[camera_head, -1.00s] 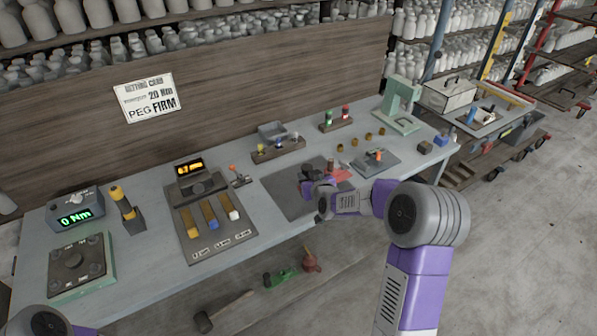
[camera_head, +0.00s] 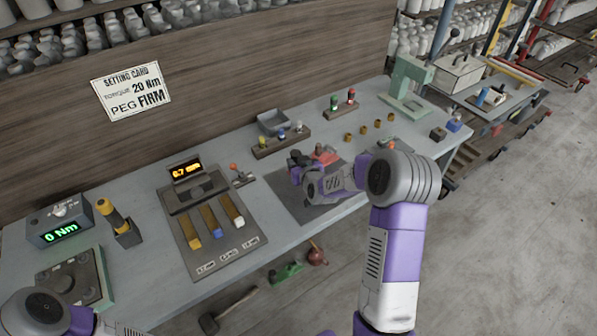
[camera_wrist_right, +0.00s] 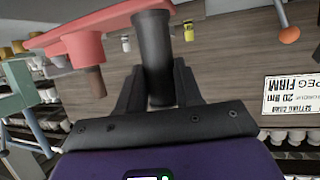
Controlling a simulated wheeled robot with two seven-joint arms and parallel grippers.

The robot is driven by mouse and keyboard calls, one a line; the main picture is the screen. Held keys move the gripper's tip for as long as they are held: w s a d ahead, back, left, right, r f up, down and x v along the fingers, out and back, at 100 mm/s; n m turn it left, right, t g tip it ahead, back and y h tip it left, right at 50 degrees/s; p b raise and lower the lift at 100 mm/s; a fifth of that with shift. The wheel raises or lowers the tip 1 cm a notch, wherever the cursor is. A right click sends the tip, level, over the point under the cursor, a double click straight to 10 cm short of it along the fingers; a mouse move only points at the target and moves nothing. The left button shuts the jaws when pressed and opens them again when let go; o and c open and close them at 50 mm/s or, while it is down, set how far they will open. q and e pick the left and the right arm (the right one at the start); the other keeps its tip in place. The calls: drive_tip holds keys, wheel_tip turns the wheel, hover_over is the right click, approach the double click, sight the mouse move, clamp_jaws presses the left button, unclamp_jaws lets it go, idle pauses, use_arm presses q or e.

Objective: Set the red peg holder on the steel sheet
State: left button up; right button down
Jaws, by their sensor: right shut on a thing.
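The red peg holder (camera_head: 326,154) is over the back of the dark steel sheet (camera_head: 286,201); I cannot tell if they touch. My right gripper (camera_head: 300,161) is at its left end, above the sheet. In the right wrist view the fingers are shut on the holder's black upright cylinder (camera_wrist_right: 155,50). The red arm (camera_wrist_right: 100,28) runs left from it, with a brown peg (camera_wrist_right: 95,80) sticking out of it. My arm hides part of the sheet. My left gripper is out of view; only part of that arm shows at the bottom left.
A rack of small coloured knobs (camera_head: 283,142) stands behind the sheet, near a grey tray (camera_head: 272,122). A gauge board (camera_head: 192,195) lies to the left, with an orange-tipped lever (camera_head: 238,175) between. Several brass pieces (camera_head: 363,130) stand to the right.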

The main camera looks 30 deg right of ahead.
drive_tip(key=shift+w+f, duration=0.1)
drive_tip(key=shift+f, duration=1.65)
drive_tip(key=shift+f+b, duration=0.1)
drive_tip(key=shift+b, duration=0.25)
drive_tip(key=c, duration=0.7)
unclamp_jaws()
drive_tip(key=shift+f, duration=0.1)
drive_tip(key=shift+c, duration=0.2)
drive_tip(key=shift+s+r, duration=0.25)
drive_tip(key=v, duration=1.1)
drive_tip(key=shift+s+a+p, duration=0.15)
drive_tip(key=shift+s+p, duration=0.15)
drive_tip(key=shift+p, duration=0.1)
drive_tip(key=shift+f, duration=0.1)
